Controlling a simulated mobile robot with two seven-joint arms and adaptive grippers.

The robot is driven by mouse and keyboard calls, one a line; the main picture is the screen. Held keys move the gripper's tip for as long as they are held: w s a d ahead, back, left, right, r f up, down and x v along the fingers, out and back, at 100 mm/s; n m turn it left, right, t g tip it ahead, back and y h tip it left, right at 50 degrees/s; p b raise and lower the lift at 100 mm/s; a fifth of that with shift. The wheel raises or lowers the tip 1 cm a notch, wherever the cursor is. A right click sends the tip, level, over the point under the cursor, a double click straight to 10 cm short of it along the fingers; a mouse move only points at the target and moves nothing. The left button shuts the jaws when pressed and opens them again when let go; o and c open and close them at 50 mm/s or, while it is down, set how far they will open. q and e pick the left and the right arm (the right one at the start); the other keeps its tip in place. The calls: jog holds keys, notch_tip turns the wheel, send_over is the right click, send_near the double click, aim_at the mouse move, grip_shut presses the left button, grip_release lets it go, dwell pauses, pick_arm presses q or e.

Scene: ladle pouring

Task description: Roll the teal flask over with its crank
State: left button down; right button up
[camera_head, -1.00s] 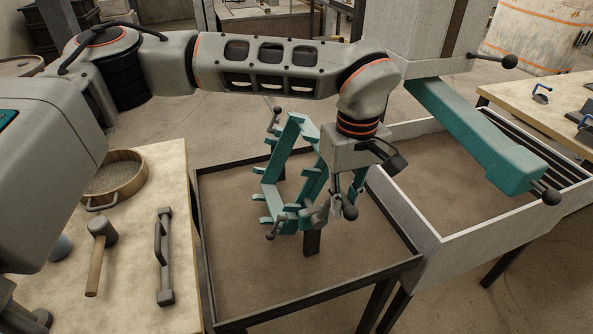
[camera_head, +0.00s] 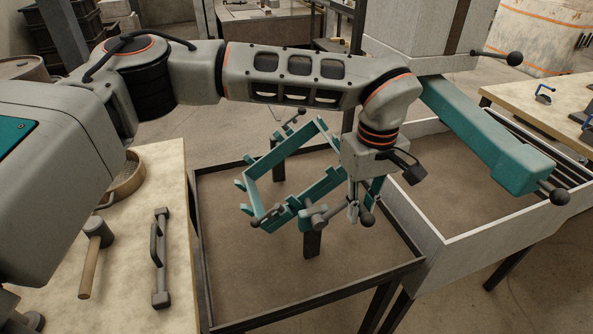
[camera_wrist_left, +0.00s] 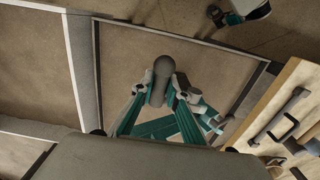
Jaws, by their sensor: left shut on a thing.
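My left gripper (camera_head: 354,211) is shut on the crank at that knob, on the flask's near right side. My arm and gripper hide part of the flask's right side. My right gripper is not in view.
The black-rimmed tray (camera_head: 205,264) has a bare floor. A wooden bench (camera_head: 125,309) at left holds a sieve (camera_head: 128,178), a mallet (camera_head: 94,245) and a handled bar (camera_head: 160,258). A white-walled sand bin (camera_head: 432,232) with a teal beam (camera_head: 490,145) over it stands right.

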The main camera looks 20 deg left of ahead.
pick_arm(q)
jog(key=f, duration=0.1)
jog(key=d+f+b, duration=0.1)
jog(key=f, duration=0.3)
jog(key=shift+w+d+f, duration=0.15)
jog(key=shift+w, duration=0.25)
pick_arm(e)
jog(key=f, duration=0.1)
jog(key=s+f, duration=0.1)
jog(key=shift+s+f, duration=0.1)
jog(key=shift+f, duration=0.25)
pick_arm(q)
jog(key=c, duration=1.7)
grip_release()
jog(key=shift+f, duration=0.1)
jog(key=r+p, duration=0.1)
jog(key=r, duration=0.1)
jog(key=s+d+r+p, duration=0.1)
jog(key=r, duration=0.1)
jog(key=s+r+p, duration=0.1)
jog(key=r, duration=0.2)
jog(key=shift+s+d+r+p, duration=0.1)
jog(key=shift+s+d+p, duration=0.2)
jog(key=shift+p, duration=0.1)
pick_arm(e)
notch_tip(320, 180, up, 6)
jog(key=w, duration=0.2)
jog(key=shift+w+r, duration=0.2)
